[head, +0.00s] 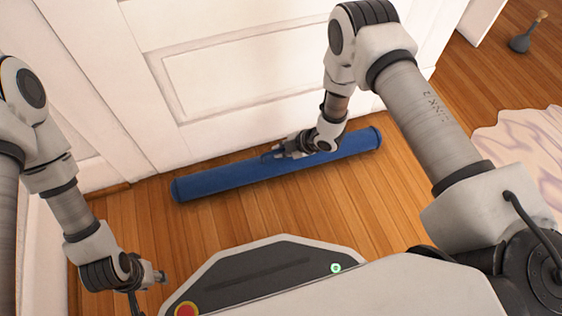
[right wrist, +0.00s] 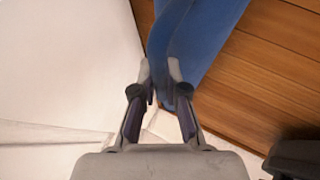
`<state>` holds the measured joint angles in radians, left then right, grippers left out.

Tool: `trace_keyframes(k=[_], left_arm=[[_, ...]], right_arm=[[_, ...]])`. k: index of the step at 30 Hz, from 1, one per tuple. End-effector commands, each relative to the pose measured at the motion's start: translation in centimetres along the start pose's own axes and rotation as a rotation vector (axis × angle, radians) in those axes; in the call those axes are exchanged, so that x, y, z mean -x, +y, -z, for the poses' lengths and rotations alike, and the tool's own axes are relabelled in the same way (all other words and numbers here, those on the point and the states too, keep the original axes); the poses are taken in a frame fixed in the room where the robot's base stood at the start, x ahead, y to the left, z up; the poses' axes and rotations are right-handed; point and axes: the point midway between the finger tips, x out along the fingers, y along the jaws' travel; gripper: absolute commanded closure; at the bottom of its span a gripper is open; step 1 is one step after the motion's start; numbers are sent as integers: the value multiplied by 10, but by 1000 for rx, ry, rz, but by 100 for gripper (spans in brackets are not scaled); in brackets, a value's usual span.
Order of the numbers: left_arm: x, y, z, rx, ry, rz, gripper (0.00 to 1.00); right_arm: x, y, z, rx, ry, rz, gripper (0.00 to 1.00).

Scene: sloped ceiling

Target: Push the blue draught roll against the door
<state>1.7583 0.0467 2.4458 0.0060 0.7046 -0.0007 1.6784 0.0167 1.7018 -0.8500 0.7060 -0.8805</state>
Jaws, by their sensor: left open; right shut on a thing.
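The blue draught roll (head: 225,179) lies on the wooden floor along the foot of the white door (head: 240,80). A narrow strip of floor seems to show between them near the roll's ends; behind its middle I cannot tell whether they touch. My right gripper (head: 279,150) is at the roll's middle, on the door side, shut on it. In the right wrist view the fingers (right wrist: 161,75) pinch the edge of the blue cloth (right wrist: 205,35), with the door (right wrist: 60,70) to the left. My left gripper (head: 161,276) is open and empty, low at the left, apart from the roll.
A crumpled pale cloth or rug (head: 525,150) lies on the floor at the right. A dark object with a wooden handle (head: 521,42) stands at the far right. The floor (head: 340,200) between the roll and my base is clear.

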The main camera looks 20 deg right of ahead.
Motion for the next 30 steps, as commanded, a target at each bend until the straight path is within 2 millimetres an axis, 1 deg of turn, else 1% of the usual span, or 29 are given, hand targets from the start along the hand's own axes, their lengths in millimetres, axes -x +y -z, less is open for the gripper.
trace_keyframes(k=[8,30], left_arm=[[-4,0,0,0,0,0,57],[-19,0,0,0,-1,0,57]], right_arm=[[-4,6,-1,4,3,0,100],[-20,35,-7,17,11,7,100]])
